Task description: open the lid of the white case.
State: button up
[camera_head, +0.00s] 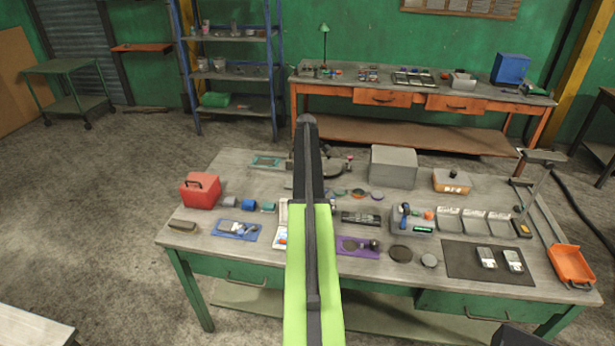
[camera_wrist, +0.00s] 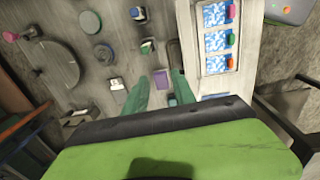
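A white case (camera_head: 280,238) lies on the workbench in the head view, mostly hidden behind my green and black arm. A pale panel (camera_head: 283,212) shows just behind it; I cannot tell if this is its lid. In the wrist view, a white case-like frame (camera_wrist: 204,75) at the upper right holds blue-and-white patterned panels and coloured pieces. How far its lid is open cannot be told. My gripper (camera_wrist: 162,78) shows two green fingers in the wrist view, apart, with nothing seen held between them. The fingers are left of the white frame. The arm hides the gripper in the head view.
A red box (camera_head: 200,190), a blue tray (camera_head: 236,230) and a purple tray (camera_head: 357,247) lie around the case. A grey box (camera_head: 393,167) stands at the back. A dark mat (camera_head: 488,272) lies at the right.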

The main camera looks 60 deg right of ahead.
jog(key=r+p, duration=0.4)
jog(key=r, duration=0.1)
jog(key=shift+a+r, duration=0.2)
jog(key=shift+r, duration=0.1)
jog(key=shift+s, duration=0.1)
